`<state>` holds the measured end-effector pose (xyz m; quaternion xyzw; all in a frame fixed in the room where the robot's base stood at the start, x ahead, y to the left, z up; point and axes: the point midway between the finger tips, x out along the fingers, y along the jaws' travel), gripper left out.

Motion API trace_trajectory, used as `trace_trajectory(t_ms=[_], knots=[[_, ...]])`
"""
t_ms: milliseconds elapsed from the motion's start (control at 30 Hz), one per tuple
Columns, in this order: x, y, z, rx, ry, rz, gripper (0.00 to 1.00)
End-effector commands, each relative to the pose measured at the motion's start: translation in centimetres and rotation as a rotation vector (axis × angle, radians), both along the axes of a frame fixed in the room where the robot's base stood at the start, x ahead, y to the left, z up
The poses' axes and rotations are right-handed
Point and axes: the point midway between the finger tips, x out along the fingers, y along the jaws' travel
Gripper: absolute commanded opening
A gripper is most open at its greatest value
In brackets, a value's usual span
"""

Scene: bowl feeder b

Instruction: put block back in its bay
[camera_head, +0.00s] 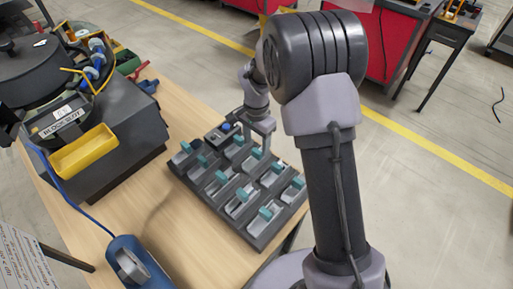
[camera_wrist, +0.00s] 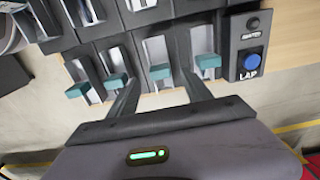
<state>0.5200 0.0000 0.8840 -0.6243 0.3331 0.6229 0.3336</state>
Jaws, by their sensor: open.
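A dark tray (camera_head: 262,240) of bays sits on the wooden table. Several grey blocks with teal tabs stand in its bays, one of them near the front (camera_head: 265,214). My gripper (camera_head: 262,143) is open, pointing down over the far right side of the tray. In the wrist view my two fingers (camera_wrist: 158,92) stand either side of one teal-tabbed block (camera_wrist: 160,72), with gaps between them and the tab. Other teal tabs show left (camera_wrist: 77,90) and right (camera_wrist: 208,61). I cannot tell which block the task means.
A panel with a blue LAP button (camera_wrist: 253,61) is at the tray's end. A black bowl feeder (camera_head: 38,68) with a yellow bin (camera_head: 83,152) stands at the left. A blue device (camera_head: 135,262) is at the front. Bare table lies between feeder and tray.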

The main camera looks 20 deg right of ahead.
Motion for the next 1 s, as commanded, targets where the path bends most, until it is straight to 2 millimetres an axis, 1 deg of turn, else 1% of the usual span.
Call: trace_trajectory(t_ms=[33,100,200,267,333,367,433,467,500,567,600,667,700,800,833,900,1000], knots=[[0.0,0.0,2.0,0.0,-0.002,0.0,0.58],[0.0,0.0,3.6,0.0,0.0,0.0,0.58],[0.0,0.0,5.2,0.0,0.0,0.0,0.58],[0.0,0.0,5.8,0.0,0.0,0.0,0.58],[-0.3,0.1,7.1,0.003,-0.012,0.012,0.58],[-0.6,0.1,8.2,0.006,-0.026,0.023,0.58],[-2.3,0.5,12.0,0.02,-0.075,0.071,0.58],[-3.4,0.7,14.1,0.025,-0.103,0.101,0.58],[-5.4,1.0,16.9,0.034,-0.147,0.146,0.58],[-8.9,1.5,20.6,0.042,-0.215,0.222,0.58],[-11.4,1.8,22.7,0.045,-0.264,0.274,0.58],[-15.4,2.3,24.8,0.046,-0.336,0.351,0.58],[-17.8,2.7,25.8,0.043,-0.381,0.398,0.58],[-22.7,3.3,26.5,0.03,-0.473,0.499,0.58],[-23.7,3.5,26.4,0.026,-0.494,0.522,0.58],[-25.4,3.7,26.2,0.018,-0.529,0.561,0.58],[-26.3,3.9,26.0,0.013,-0.55,0.586,0.58]])
